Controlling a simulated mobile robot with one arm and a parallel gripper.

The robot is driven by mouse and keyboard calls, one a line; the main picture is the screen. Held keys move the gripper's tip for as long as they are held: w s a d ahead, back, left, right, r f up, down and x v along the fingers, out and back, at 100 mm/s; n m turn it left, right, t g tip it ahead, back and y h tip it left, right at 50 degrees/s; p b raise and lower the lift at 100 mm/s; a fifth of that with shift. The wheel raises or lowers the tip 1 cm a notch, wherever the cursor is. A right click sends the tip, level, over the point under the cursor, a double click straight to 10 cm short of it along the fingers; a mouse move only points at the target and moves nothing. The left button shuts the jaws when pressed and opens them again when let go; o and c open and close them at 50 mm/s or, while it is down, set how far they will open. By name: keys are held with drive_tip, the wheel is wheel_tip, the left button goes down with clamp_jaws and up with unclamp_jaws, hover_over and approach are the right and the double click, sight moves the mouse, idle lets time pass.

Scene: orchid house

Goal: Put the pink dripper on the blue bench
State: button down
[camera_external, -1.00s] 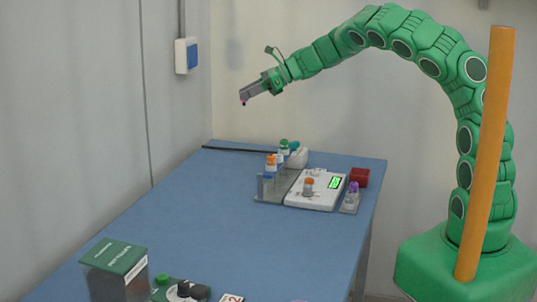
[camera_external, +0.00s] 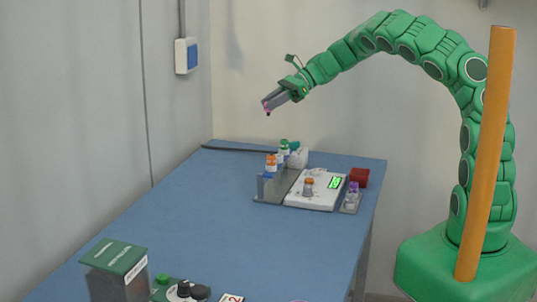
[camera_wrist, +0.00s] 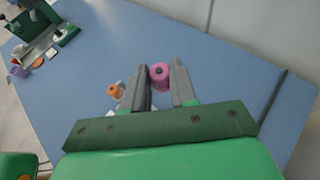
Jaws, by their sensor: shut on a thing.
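The pink dripper (camera_wrist: 160,77) is between the two grey fingers of my gripper in the wrist view, with its dark tip showing. In the external view my gripper (camera_external: 268,106) is in the air well above the far part of the blue bench (camera_external: 190,215). Only a little pink and a dark tip show at its fingertips there. My gripper is shut on the dripper, which is clear of the bench. The bench top also fills much of the wrist view (camera_wrist: 230,75).
A dark box (camera_external: 115,270) is near the front. The bench's middle is clear.

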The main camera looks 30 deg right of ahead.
wheel_tip(320, 180, down, 8)
idle(0.4)
drive_tip(key=shift+w, duration=0.1)
drive_tip(key=shift+w+a+f, duration=0.75)
drive_tip(key=shift+w+f, duration=0.85)
drive_tip(key=shift+w, duration=0.55)
drive_tip(key=shift+w+a+f, duration=0.8)
drive_tip(key=shift+w+f, duration=0.8)
drive_tip(key=shift+w, duration=0.55)
drive_tip(key=shift+w+a+f, duration=0.75)
drive_tip(key=shift+w+f, duration=0.85)
drive_tip(key=shift+w, duration=0.55)
drive_tip(key=shift+w+f, duration=0.1)
drive_tip(key=shift+f, duration=1.5)
drive_tip(key=shift+f, duration=0.15)
drive_tip(key=c, duration=0.9)
unclamp_jaws()
